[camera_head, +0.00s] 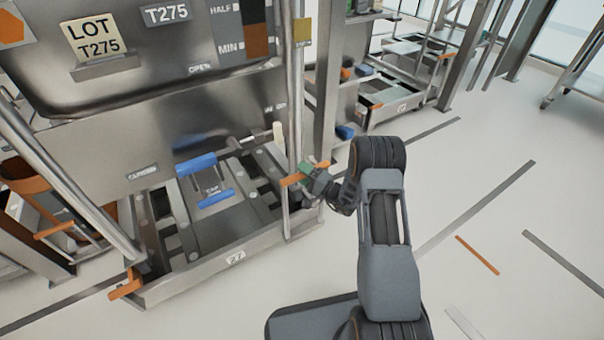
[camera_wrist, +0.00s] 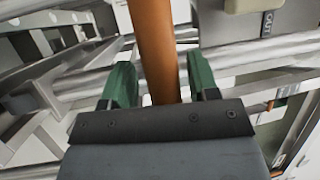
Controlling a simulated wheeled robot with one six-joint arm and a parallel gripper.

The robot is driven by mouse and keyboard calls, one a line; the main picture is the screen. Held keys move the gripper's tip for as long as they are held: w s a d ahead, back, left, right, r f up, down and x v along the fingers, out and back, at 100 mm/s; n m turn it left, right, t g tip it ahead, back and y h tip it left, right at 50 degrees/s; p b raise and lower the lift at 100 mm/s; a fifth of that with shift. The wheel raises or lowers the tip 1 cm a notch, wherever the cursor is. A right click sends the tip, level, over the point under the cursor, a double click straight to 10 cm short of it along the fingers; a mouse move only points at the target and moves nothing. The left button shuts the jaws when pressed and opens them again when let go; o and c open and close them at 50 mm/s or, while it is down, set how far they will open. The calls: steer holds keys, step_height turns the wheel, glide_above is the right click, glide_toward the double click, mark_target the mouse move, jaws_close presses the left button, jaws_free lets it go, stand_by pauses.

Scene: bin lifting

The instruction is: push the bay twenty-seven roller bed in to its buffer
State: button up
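The roller bed (camera_head: 236,257), with a "27" label on its front edge, sits low in the steel frame under the large T275 bin (camera_head: 200,120). An orange bar (camera_head: 291,180) stands at its right front corner, and another orange piece (camera_head: 125,288) is at its left front corner. My gripper (camera_head: 313,170) is at the right-hand bar. In the wrist view, the orange bar (camera_wrist: 158,45) runs between my gripper's green fingers (camera_wrist: 160,88). A gap shows between the left finger and the bar; the bar lies closer to the right finger. The fingers look open around it, and contact on the right cannot be told.
A blue-handled piece (camera_head: 205,180) is on the bed's middle. Steel posts (camera_head: 296,100) stand close to my gripper. A tag reading "OUT" (camera_wrist: 268,22) is near the bar. Neighbouring bays stand left and behind. The floor (camera_head: 480,220) at right is open, with painted stripes.

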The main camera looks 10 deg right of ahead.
steer(key=shift+s+d, duration=0.1)
steer(key=shift+d, duration=0.2)
steer(key=p+v, duration=0.3)
steer(key=v, duration=1)
steer(key=shift+s, duration=0.2)
steer(key=shift+f, duration=0.1)
steer(key=shift+c, duration=0.2)
